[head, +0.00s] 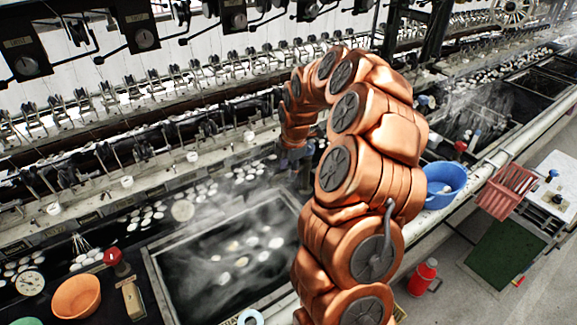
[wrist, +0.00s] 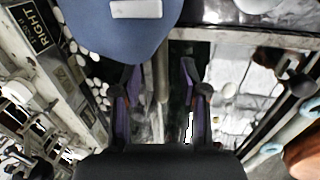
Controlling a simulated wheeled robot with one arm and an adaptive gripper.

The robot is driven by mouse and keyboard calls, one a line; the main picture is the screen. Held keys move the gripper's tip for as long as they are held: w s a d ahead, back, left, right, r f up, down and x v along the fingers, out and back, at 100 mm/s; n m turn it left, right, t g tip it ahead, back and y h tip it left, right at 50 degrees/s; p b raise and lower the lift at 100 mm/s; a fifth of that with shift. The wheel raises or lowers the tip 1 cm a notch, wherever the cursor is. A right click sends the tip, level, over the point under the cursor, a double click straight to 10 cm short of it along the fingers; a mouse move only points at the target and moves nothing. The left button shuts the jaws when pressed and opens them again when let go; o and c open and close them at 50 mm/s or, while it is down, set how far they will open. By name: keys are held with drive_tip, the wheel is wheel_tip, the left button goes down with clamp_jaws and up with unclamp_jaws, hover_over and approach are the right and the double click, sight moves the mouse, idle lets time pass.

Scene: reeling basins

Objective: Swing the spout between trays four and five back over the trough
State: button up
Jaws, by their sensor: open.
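My gripper (wrist: 160,98) is open in the wrist view, its two dark, purple-sided fingers apart with nothing clamped between them. A narrow tan, pipe-like piece (wrist: 161,72) shows between the fingers; it may be the spout, but I cannot tell, nor whether a finger touches it. In the head view my gripper (head: 297,165) is small and dark beside the machine, partly hidden by my copper arm. The arm also hides part of the tray row. A steaming dark basin (head: 150,268) with pale cocoons lies left of the arm. I cannot read tray numbers or make out the trough.
A blue tub (head: 446,182) and red crate (head: 507,188) are right of my arm. Black gauge boxes hang overhead. Open floor lies at lower right.

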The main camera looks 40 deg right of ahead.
drive_tip(key=shift+f, duration=0.2)
drive_tip(key=shift+c, duration=0.3)
clamp_jaws()
